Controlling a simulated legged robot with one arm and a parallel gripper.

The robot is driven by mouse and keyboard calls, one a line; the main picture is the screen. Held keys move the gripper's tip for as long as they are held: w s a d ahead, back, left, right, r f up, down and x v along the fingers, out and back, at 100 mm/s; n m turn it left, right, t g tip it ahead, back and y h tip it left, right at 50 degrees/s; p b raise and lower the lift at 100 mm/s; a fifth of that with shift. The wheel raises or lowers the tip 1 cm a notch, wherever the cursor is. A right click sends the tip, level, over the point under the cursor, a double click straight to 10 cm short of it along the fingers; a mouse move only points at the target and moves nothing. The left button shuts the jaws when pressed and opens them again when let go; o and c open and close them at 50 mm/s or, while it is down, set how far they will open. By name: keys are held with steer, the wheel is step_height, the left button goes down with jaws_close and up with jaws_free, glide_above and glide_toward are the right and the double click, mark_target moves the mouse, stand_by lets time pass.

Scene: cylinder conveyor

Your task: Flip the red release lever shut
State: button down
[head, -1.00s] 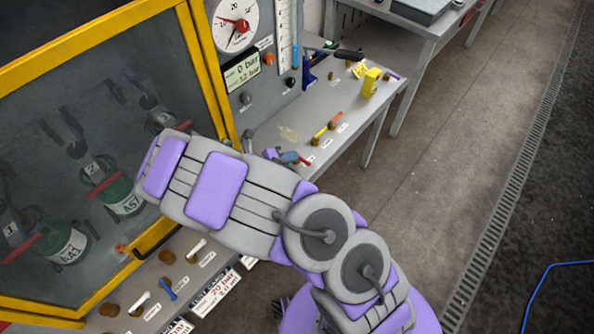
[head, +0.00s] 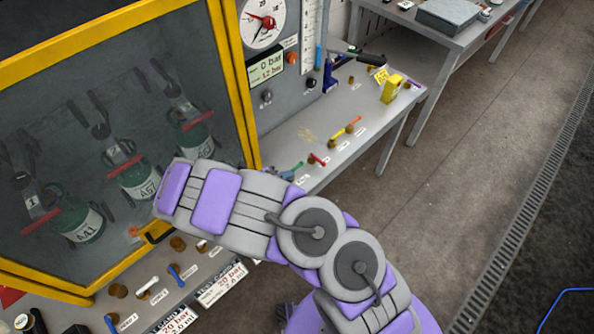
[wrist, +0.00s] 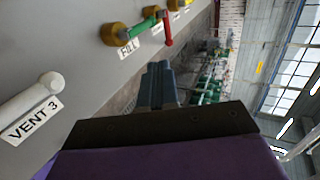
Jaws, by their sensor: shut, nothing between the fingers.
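A red lever (wrist: 168,28) shows at the top of the wrist view, beside a green lever (wrist: 140,25) with a brass end and a FILL label. In the head view the red lever (head: 318,160) is small, on the grey bench just right of my arm. Its own label is too small to read. My gripper (wrist: 158,70) is shut and empty in the wrist view. Its fingertips point toward the levers' side and appear apart from the red lever, which is above them in the picture. In the head view my arm hides most of the gripper.
A yellow-framed glass cabinet (head: 235,90) with green bottles stands left, close to my arm. A gauge panel (head: 275,70) is behind the bench. A white VENT 3 lever (wrist: 30,102) is at left in the wrist view. Open floor (head: 450,190) lies to the right.

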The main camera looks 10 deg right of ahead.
mark_target(317, 160)
steer(key=b+x, duration=0.2)
steer(key=x, duration=0.4)
steer(key=b+x, duration=0.2)
steer(key=x, duration=0.4)
steer(key=shift+d+r, duration=0.15)
steer(key=shift+r, duration=0.05)
steer(key=shift+w+d+b, duration=0.35)
steer(key=shift+w+d, duration=0.05)
steer(key=shift+a, duration=0.15)
